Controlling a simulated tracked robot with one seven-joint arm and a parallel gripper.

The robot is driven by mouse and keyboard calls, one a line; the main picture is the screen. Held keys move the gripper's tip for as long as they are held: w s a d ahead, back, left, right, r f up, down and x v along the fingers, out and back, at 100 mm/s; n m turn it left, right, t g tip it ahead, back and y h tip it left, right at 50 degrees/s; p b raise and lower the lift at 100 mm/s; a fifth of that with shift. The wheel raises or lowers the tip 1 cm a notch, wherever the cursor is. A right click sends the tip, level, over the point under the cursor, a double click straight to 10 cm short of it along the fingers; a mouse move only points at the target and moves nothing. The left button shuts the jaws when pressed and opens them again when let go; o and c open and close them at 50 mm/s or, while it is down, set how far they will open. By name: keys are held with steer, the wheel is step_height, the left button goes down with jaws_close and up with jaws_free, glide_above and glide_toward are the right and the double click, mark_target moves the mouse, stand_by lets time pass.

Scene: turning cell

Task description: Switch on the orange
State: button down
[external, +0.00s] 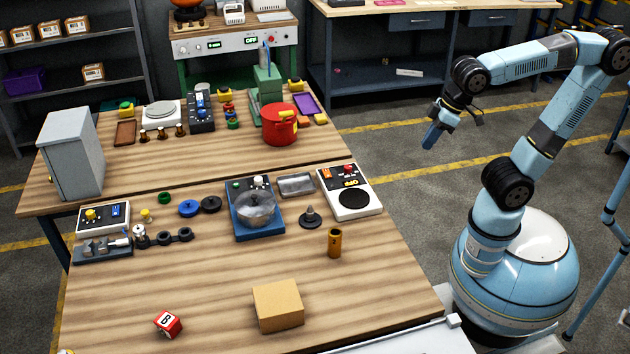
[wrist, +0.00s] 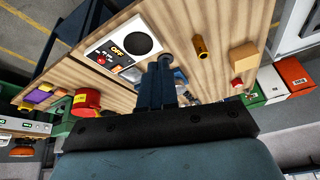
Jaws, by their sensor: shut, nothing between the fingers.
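The task names only "the orange", and which thing it means is unclear. A white unit (external: 348,208) with a black round plate stands at the table's right edge. Its orange display reads OFF, and a red knob or button sits beside it. The same unit (wrist: 104,38) shows in the wrist view, left of my fingers. An orange-brown cylinder (external: 334,242) stands upright in front of it and also shows in the wrist view (wrist: 200,47). My gripper (external: 432,136) is shut and empty, in the air right of the table. Its fingers (wrist: 162,82) are together in the wrist view.
A red pot (external: 281,127) stands behind. A cardboard box (external: 278,305) and red cube (external: 168,325) lie in front. A panel (external: 232,41) with green displays stands at the back. The front middle of the table is mostly clear.

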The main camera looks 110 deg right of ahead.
steer(key=w+d+m+g, duration=0.1)
steer(key=w+d+m, duration=0.3)
steer(key=w+d, duration=0.3)
steer(key=m+g, duration=0.3)
steer(key=m, duration=0.7)
glide_above(325, 170)
steer(key=a, duration=0.2)
step_height(325, 170, down, 10)
steer(key=shift+f, duration=0.15)
steer(key=shift+f, duration=0.1)
steer(key=f, duration=0.4)
steer(key=d+f, duration=0.1)
steer(key=f, duration=0.8)
steer(key=shift+d+f, duration=0.3)
steer(key=shift+f, duration=0.05)
